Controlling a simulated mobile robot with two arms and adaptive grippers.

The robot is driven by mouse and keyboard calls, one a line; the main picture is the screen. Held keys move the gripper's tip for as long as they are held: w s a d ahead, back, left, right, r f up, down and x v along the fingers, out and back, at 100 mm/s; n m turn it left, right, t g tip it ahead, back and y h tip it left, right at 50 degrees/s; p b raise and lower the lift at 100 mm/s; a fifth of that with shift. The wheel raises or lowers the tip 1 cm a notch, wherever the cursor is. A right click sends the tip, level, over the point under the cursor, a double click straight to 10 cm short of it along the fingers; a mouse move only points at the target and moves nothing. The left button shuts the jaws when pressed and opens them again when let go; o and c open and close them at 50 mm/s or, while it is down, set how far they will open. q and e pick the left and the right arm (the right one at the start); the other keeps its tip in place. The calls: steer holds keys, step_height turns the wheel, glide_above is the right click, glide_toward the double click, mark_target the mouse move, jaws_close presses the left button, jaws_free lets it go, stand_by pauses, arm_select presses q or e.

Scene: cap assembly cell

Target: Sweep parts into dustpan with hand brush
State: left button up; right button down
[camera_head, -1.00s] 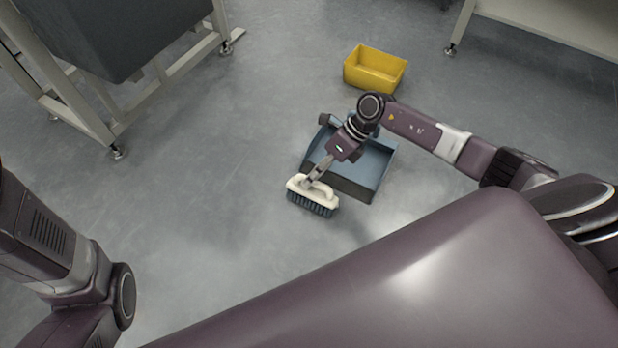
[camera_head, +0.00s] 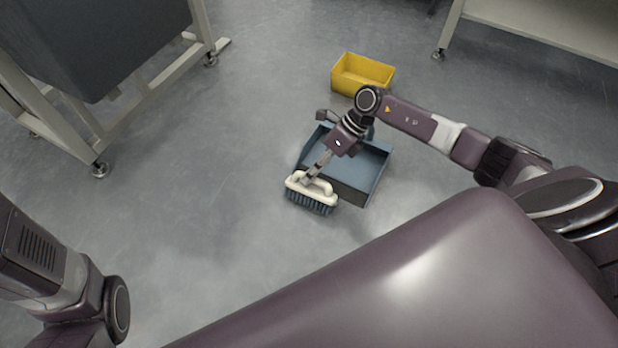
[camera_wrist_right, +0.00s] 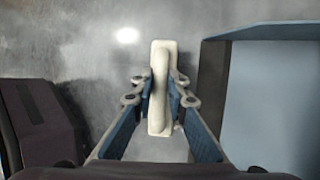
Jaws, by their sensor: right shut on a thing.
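The hand brush (camera_head: 312,190) has a cream body with a handle and dark blue-grey bristles pointing down. My right gripper (camera_head: 309,181) is shut on its handle, and the brush is at floor level in front of the dustpan. In the right wrist view the brush (camera_wrist_right: 163,60) stands between the two fingers (camera_wrist_right: 160,97). The blue-grey dustpan (camera_head: 365,160) lies on the floor just behind and right of the brush, partly covered by my right arm. It also shows at the right of the wrist view (camera_wrist_right: 262,30). No loose parts can be made out. My left gripper is outside the view.
A yellow bin (camera_head: 362,76) stands on the floor behind the dustpan. A bench frame with a dark grey box (camera_head: 95,45) is at the upper left, and a pale table (camera_head: 550,30) is at the upper right. The floor left of the brush is clear.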

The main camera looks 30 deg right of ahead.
steer(key=w+d+b, duration=0.2)
steer(key=shift+d, duration=0.35)
steer(key=shift+w+d+r, duration=0.25)
steer(key=shift+d+r, duration=0.05)
steer(key=shift+d, duration=0.05)
steer(key=shift+d, duration=0.1)
steer(key=shift+w+d+f+b, duration=0.15)
steer(key=shift+w+d+b, duration=0.55)
steer(key=shift+b, duration=0.35)
steer(key=shift+d, duration=0.25)
steer(key=shift+r, duration=0.2)
steer(key=shift+d, duration=0.1)
